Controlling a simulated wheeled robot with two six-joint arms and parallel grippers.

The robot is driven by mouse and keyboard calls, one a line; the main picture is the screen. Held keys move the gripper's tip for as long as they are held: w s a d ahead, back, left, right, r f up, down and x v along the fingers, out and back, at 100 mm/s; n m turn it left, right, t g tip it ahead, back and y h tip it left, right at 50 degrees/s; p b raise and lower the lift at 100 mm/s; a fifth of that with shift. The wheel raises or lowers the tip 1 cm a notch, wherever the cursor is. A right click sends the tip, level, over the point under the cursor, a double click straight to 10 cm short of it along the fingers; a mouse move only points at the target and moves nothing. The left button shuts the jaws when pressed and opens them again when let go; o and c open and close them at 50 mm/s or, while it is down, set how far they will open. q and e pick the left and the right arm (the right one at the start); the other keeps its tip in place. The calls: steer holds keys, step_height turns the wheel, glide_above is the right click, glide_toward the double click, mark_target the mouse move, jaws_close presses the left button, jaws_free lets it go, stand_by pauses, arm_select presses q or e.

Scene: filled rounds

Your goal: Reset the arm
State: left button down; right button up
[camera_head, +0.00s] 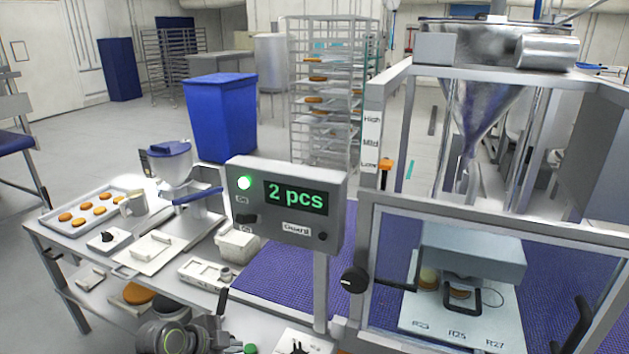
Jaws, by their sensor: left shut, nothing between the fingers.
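My left gripper (222,301) shows at the bottom of the head view, left of the middle. Its dark fingers point upward and are together, with nothing held. It is below the grey control box (287,226) and in front of the steel table. The round joint of my left arm fills the bottom edge beside it. My right gripper is not in view.
The control box reads "2 pcs" with a green light. A tray (53,222) of filled rounds, a blue-lidded device (172,165) and white boxes crowd the table. A framed machine with a steel hopper (470,90) and a door handle (583,325) stands right.

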arm_select(q)
steer(key=s+a+f+n+g+y, duration=0.1)
steer(key=s+a+n+y, duration=0.3)
steer(key=s, duration=0.7)
steer(key=s+a+f+n+g+y, duration=0.1)
steer(key=s+a+n, duration=0.2)
steer(key=s+n, duration=0.6)
steer(key=s+a+f+n+g+y, duration=0.1)
steer(key=s+a+n+y, duration=0.25)
steer(key=s, duration=0.95)
step_height(320, 180, down, 27)
steer(key=a+g+h+b, duration=0.1)
steer(key=a+h+b, duration=0.1)
steer(key=b, duration=0.1)
steer(key=s+d+f+g+b, duration=0.1)
steer(key=s+f+b, duration=0.1)
steer(key=s+f, duration=1.2)
step_height(320, 180, down, 5)
steer(key=shift+s+d+r, duration=0.1)
steer(key=shift+s+d, duration=0.15)
steer(key=shift+s, duration=0.1)
